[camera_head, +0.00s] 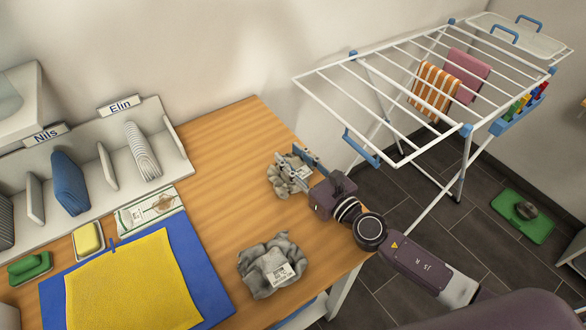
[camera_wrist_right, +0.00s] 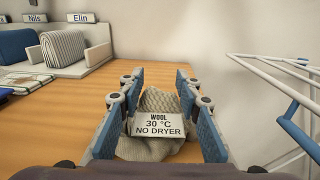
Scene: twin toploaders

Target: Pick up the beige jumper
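A crumpled grey-beige knitted jumper (camera_head: 283,187) lies on the wooden table near its back right edge. My right gripper (camera_head: 293,154) is over it, with its fingers apart. In the right wrist view the jumper (camera_wrist_right: 150,151) lies between the two open fingers (camera_wrist_right: 160,78), with a label reading "WOOL 30 °C NO DRYER" facing me. I cannot tell whether the fingers touch the knit. A second crumpled garment (camera_head: 258,258), greyer and also labelled, lies nearer the front edge. My left gripper is out of view.
A white divided shelf (camera_head: 180,150) marked Nils and Elin holds folded clothes at the left. A yellow cloth (camera_head: 130,285) lies on a blue mat (camera_head: 215,292). A white drying rack (camera_head: 390,58) stands close to the right of the table. Bare wood (camera_head: 215,170) lies left of the jumper.

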